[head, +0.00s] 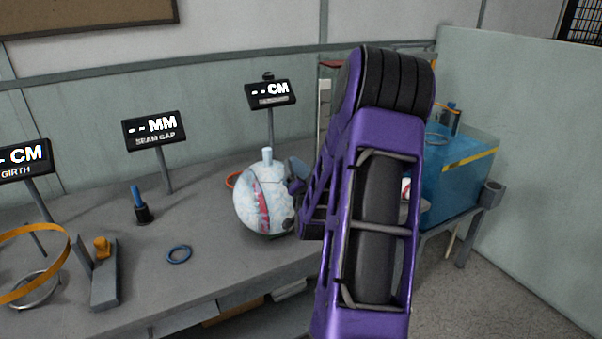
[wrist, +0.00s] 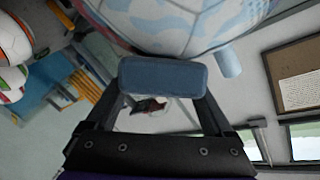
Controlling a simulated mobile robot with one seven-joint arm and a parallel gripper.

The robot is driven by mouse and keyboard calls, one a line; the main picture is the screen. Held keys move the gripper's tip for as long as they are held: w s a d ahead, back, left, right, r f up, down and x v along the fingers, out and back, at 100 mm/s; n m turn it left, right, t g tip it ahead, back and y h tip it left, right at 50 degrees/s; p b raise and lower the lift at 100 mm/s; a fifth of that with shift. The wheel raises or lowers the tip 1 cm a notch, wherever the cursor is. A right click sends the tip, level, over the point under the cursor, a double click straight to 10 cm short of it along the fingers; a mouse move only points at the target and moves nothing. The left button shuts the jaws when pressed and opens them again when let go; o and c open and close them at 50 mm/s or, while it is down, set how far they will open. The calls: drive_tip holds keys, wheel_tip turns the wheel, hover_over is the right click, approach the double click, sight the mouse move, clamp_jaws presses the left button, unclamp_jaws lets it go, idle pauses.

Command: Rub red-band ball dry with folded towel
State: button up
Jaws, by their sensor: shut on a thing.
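The ball (head: 262,205), white with pale blue patches and a red band, rests at the bench's middle right in the head view. In the wrist view the ball (wrist: 190,22) fills the top, with pale blue marks. My gripper (wrist: 162,80) is shut on the folded towel (wrist: 163,77), a blue-grey pad across the fingertips. The towel lies right against or just short of the ball; I cannot tell if they touch. In the head view my gripper (head: 298,190) is at the ball's right side, partly hidden by my purple arm.
A blue tank (head: 462,175) stands behind my arm at right. Signs (head: 155,130) rise along the bench's back. A blue ring (head: 179,254), a blue-topped peg (head: 139,205) and an orange hoop (head: 66,250) are at left. The wrist view shows other balls (wrist: 14,40).

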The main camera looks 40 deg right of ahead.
drive_tip(key=shift+s+a, duration=0.4)
drive_tip(key=shift+a, duration=0.4)
drive_tip(key=shift+w+d, duration=0.35)
drive_tip(key=shift+d, duration=0.35)
drive_tip(key=shift+w+d, duration=0.35)
drive_tip(key=shift+d, duration=0.3)
drive_tip(key=shift+s+a, duration=0.35)
drive_tip(key=shift+a, duration=0.35)
drive_tip(key=shift+s+a, duration=0.35)
drive_tip(key=shift+a, duration=0.3)
idle(3.8)
drive_tip(key=s+d+r+p, duration=0.1)
drive_tip(key=s+d+r, duration=0.1)
drive_tip(key=s+r, duration=0.1)
drive_tip(key=shift+s+r, duration=0.35)
drive_tip(key=shift+r, duration=0.35)
